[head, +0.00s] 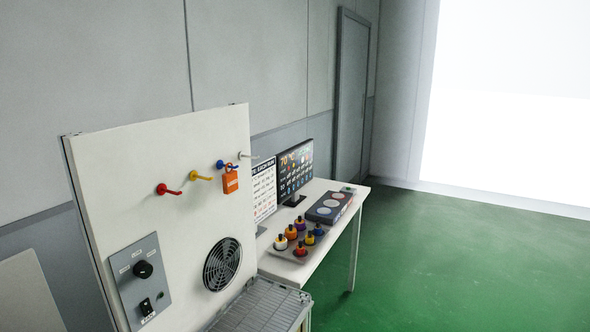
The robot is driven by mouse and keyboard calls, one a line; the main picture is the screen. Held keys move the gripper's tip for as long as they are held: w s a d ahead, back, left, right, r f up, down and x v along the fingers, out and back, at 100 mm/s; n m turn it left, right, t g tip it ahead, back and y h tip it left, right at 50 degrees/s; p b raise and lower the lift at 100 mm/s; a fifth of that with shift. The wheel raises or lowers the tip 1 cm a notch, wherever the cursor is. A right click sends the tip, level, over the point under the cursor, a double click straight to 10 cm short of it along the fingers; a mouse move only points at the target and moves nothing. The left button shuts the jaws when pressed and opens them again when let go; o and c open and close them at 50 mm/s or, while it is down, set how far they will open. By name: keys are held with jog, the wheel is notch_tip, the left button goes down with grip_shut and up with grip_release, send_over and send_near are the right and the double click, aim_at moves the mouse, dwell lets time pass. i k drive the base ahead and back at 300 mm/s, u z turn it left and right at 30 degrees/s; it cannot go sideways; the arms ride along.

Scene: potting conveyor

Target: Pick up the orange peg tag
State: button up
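The orange peg tag (230,181) hangs on the blue peg (221,163) of an upright white panel (160,170). It is a small orange block with a loop at its top and a pale label on its face. My gripper is not in view, and nothing touches the tag except the peg it hangs from.
Red (167,189), yellow (199,176) and white (245,156) pegs stick out beside the tag. A control plate (140,282) and round fan grille (222,264) lie lower. A white table (338,223) holds a monitor (295,170) and several bottles. Green floor (450,255) is clear at right.

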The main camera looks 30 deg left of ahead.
aim_at(230, 182)
jog(key=u, duration=0.5)
jog(key=i, duration=1.4)
jog(key=u, duration=1.1)
jog(key=i, duration=0.5)
jog(key=u, duration=0.2)
jog(key=k, duration=0.65)
jog(key=u, duration=0.25)
jog(key=i, duration=0.65)
jog(key=z, duration=0.15)
